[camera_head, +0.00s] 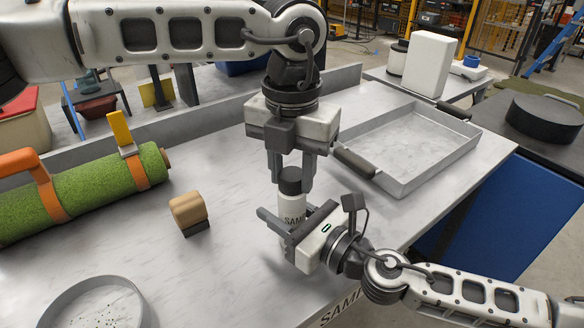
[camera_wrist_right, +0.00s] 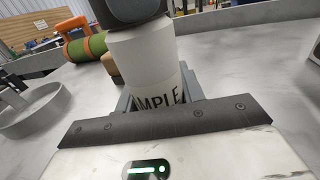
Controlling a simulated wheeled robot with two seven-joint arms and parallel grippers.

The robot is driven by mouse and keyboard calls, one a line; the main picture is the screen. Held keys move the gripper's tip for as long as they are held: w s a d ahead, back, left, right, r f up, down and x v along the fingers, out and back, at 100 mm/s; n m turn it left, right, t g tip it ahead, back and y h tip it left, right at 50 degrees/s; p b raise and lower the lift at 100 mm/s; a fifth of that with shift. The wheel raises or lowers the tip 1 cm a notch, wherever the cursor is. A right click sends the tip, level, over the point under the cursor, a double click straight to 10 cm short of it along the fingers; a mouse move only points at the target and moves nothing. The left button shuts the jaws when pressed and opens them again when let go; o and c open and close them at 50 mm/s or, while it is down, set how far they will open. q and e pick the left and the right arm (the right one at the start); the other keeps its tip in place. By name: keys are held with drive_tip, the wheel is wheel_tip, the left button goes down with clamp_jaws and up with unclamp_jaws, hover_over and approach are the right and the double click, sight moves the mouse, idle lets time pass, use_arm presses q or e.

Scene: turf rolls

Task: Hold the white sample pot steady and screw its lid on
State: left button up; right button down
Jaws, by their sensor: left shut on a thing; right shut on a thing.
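The white sample pot (camera_head: 291,207) stands upright near the middle of the metal table, with dark lettering on its side. My right gripper (camera_head: 286,226) is shut around its body from the right. In the right wrist view the pot (camera_wrist_right: 145,60) sits between the fingers. The dark round lid (camera_head: 290,181) is on top of the pot, and its lower part shows in the right wrist view (camera_wrist_right: 132,10). My left gripper (camera_head: 291,172) points down from above and is shut on the lid. I cannot tell how far the lid is threaded.
A green turf roll (camera_head: 95,193) with orange straps lies at the left. A wooden-topped block (camera_head: 188,210) stands left of the pot. A round sieve (camera_head: 62,308) is at the front left. An empty metal tray (camera_head: 400,186) lies behind right. Table between is clear.

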use_arm(q)
drive_tip(key=m, duration=0.7)
drive_tip(key=shift+m, duration=0.4)
drive_tip(key=m, duration=0.6)
drive_tip(key=shift+m, duration=0.4)
drive_tip(key=o, duration=1.1)
drive_tip(key=shift+c, duration=0.2)
drive_tip(key=shift+r, duration=2.2)
